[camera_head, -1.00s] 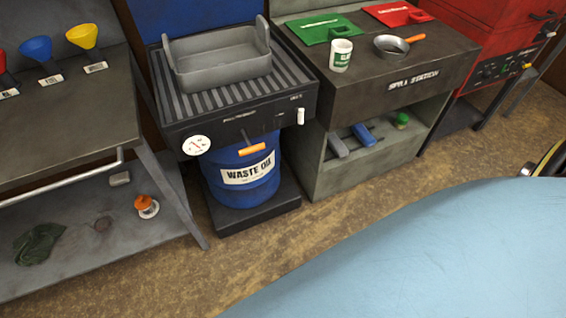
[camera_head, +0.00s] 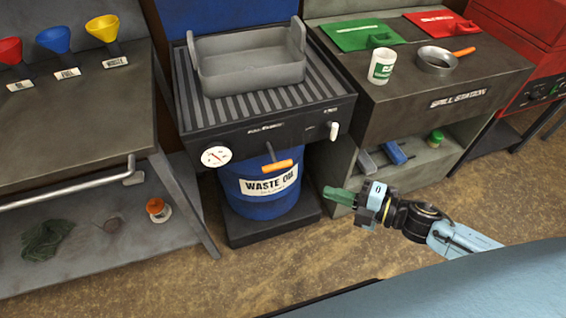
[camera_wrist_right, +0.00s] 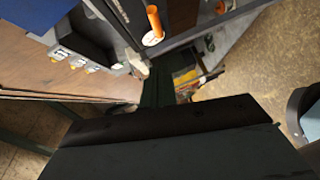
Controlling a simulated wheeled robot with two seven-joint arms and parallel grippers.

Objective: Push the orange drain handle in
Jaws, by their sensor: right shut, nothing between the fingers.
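The orange drain handle (camera_head: 277,167) sticks out from the front of the dark drain station (camera_head: 205,138), above the blue waste oil drum (camera_head: 262,203). It is on a thin dark rod that runs up to the station's front edge. My right gripper (camera_head: 326,194) is to the right of the handle and lower in the head view, apart from it. Its greenish fingers point left and are shut and empty. In the right wrist view, dark gripper parts fill the lower middle, and an orange cylinder (camera_wrist_right: 154,20) shows at the top. My left gripper is not in view.
A grey pan (camera_head: 248,68) rests on the ribbed station top. A white knob (camera_head: 333,131) and a round gauge (camera_head: 216,156) are on its front. The spill station (camera_head: 455,102) stands to the right, a grey bench (camera_head: 75,115) to the left. Floor in front is open.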

